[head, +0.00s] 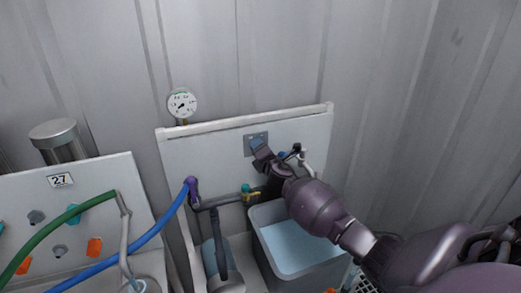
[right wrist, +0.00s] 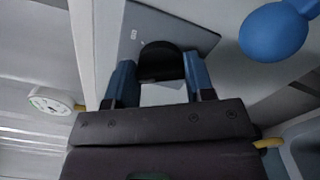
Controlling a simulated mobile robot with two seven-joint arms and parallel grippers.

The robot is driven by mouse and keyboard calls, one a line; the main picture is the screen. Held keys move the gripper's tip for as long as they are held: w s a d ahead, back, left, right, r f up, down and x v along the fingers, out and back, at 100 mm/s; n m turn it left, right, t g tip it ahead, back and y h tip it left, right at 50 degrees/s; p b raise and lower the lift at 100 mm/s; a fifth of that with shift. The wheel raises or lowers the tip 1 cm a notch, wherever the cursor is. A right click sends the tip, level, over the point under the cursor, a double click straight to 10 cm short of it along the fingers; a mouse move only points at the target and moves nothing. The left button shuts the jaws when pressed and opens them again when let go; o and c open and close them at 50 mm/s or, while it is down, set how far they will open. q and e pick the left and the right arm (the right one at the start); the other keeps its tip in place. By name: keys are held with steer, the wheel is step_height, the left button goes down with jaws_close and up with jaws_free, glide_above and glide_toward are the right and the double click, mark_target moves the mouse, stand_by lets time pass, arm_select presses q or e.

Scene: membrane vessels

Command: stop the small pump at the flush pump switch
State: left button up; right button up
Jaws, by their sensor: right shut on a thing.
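The flush pump switch is a grey plate (head: 250,137) on the white panel in the head view. In the right wrist view the plate (right wrist: 185,32) carries a dark knob (right wrist: 160,60). My right gripper (head: 259,148) is at the plate, and its blue fingers (right wrist: 160,82) stand on either side of the knob, shut on it. The gripper hides part of the plate in the head view. I cannot tell the knob's exact angle. My left gripper is not in view.
A blue rounded part (right wrist: 275,32) is close right of the switch in the wrist view. A grey tub (head: 262,235) of water stands below my right arm. A pressure gauge (head: 182,103), a yellow-handled valve (head: 251,197) and blue hose (head: 150,232) are left of it.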

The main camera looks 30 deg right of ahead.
steer(key=o, duration=0.9)
steer(key=shift+s, duration=0.1)
steer(key=p+v, duration=0.1)
steer(key=v, duration=0.9)
steer(key=shift+s, duration=0.3)
